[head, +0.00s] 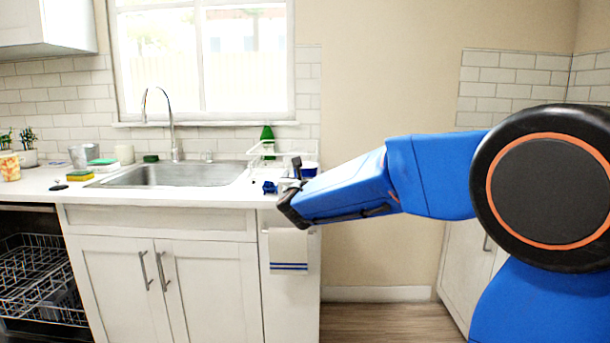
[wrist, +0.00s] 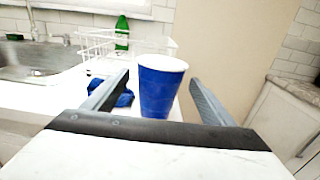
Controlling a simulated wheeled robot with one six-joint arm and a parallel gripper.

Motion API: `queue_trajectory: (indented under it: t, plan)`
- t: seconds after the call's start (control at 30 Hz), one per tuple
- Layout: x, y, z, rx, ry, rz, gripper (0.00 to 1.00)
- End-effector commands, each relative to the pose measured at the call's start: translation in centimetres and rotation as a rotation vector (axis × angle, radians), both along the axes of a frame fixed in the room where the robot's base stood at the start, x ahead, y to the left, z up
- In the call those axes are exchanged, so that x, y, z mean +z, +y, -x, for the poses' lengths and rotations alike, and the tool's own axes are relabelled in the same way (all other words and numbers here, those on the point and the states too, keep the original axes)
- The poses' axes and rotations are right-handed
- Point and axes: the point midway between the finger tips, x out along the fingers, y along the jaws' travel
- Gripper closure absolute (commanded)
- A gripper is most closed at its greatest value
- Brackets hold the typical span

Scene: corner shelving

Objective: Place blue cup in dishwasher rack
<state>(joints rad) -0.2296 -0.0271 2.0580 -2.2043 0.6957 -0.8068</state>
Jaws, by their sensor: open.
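The blue cup (wrist: 160,88), with a white rim and white inside, stands upright on the counter in the wrist view. My gripper (wrist: 158,90) is open, with one finger to the left of the cup and one to the right. I cannot tell whether either finger touches it. In the head view my gripper (head: 291,192) is at the counter's right end, and only a bit of the blue cup (head: 310,171) shows behind it. The dishwasher rack (head: 38,280) is at the lower left of the head view, in an open dishwasher below the counter.
A white wire dish rack (wrist: 100,44) with a green bottle (wrist: 122,33) stands behind the cup. A small dark blue object (wrist: 124,98) lies left of the cup. The sink (head: 175,175) is farther left, with a yellow-green sponge (head: 80,176) beyond it.

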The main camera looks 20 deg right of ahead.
Motion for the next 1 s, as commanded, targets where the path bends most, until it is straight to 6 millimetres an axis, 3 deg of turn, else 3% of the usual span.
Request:
queue_trajectory:
  t: [0.1,0.33,0.73,0.87,1.0]
  plan:
    - [0.0,0.8,2.4,0.002,0.0,-0.001,0.22]
    - [0.1,1.9,5.7,0.003,-0.001,0.0,0.22]
    - [0.0,2.1,7.2,-0.003,-0.001,-0.006,0.22]
    - [-0.2,0.4,8.4,-0.047,-0.004,-0.085,0.22]
    - [-1.3,-3.8,11.8,-0.162,-0.017,-0.299,0.22]
